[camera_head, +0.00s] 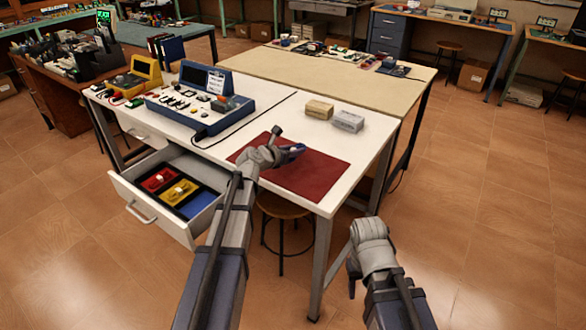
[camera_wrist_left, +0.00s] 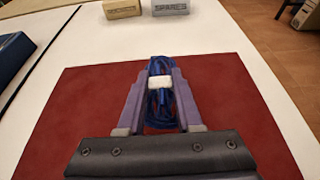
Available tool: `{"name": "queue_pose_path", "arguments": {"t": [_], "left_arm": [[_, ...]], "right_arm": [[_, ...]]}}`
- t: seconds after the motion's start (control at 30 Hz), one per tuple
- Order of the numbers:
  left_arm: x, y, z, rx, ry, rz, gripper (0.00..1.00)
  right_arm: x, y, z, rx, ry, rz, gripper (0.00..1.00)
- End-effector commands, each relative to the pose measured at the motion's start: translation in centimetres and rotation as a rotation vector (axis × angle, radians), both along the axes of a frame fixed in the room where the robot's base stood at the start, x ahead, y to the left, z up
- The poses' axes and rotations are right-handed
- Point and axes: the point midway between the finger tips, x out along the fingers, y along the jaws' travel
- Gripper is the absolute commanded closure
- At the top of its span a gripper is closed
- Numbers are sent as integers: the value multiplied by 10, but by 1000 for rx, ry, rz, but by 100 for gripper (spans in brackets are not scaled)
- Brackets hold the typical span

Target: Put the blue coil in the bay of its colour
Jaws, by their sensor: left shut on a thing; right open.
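My left gripper (camera_head: 291,150) is shut on the blue coil (camera_wrist_left: 160,102), a looped blue cable with a white band around its middle. The coil is over the red mat (camera_head: 312,178) on the white table; I cannot tell whether it touches the mat. In the head view the gripper and arm partly hide it. Below and left, an open drawer (camera_head: 149,213) holds a tray with a red bay (camera_head: 148,178), a yellow bay (camera_head: 172,198) and a blue bay (camera_head: 197,206). Small pieces lie in the red and yellow bays; the blue bay looks empty. My right gripper (camera_head: 353,276) is open, right of the table.
A cream box (camera_head: 319,109) and a grey box (camera_head: 347,121) marked SPARES stand behind the mat. A blue electronics case (camera_head: 205,95) and a yellow case (camera_head: 140,78) stand at the table's left. A stool (camera_head: 281,208) is under the table edge, beside the drawer.

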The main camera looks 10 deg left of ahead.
Motion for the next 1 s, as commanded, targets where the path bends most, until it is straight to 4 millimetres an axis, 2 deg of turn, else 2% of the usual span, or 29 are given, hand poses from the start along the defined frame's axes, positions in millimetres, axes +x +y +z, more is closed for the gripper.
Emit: {"name": "queue_pose_path", "arguments": {"t": [0.03,0.23,0.53,0.97,1.0], "left_arm": [[0,0,-5,0,0,0,100],[0,0,-7,0,0,0,100],[0,0,-41,0,0,0,100],[0,0,-44,0,0,0,100],[0,0,-43,0,0,0,64]], "right_arm": [[0,0,-5,0,0,0,50],[0,0,-7,0,0,0,50],[0,0,-41,0,0,0,50],[0,0,-44,0,0,0,50],[0,0,-43,0,0,0,50]]}}
